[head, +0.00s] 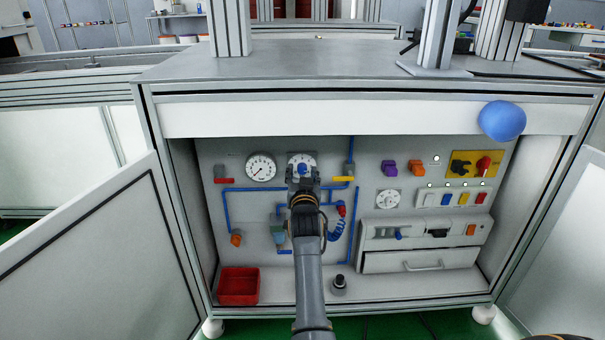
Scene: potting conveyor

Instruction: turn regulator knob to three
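A white round dial (302,157) with dark marks is on the grey back panel, right of a similar white gauge. A small blue knob (302,169) shows just below its middle, partly hidden by my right gripper. My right gripper (302,174) reaches up from below, in front of the knob. Its two fingertips stand apart, one on each side of the blue knob; I cannot tell whether they touch it. The number the knob points to cannot be read. My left gripper is not in view.
The white gauge (261,167) sits close to the left, and a yellow valve handle (343,179) to the right. Blue pipes (227,208) run around the gripper. A red bin (239,286) and a black knob (339,284) are on the cabinet floor. Open doors (88,240) flank the cabinet.

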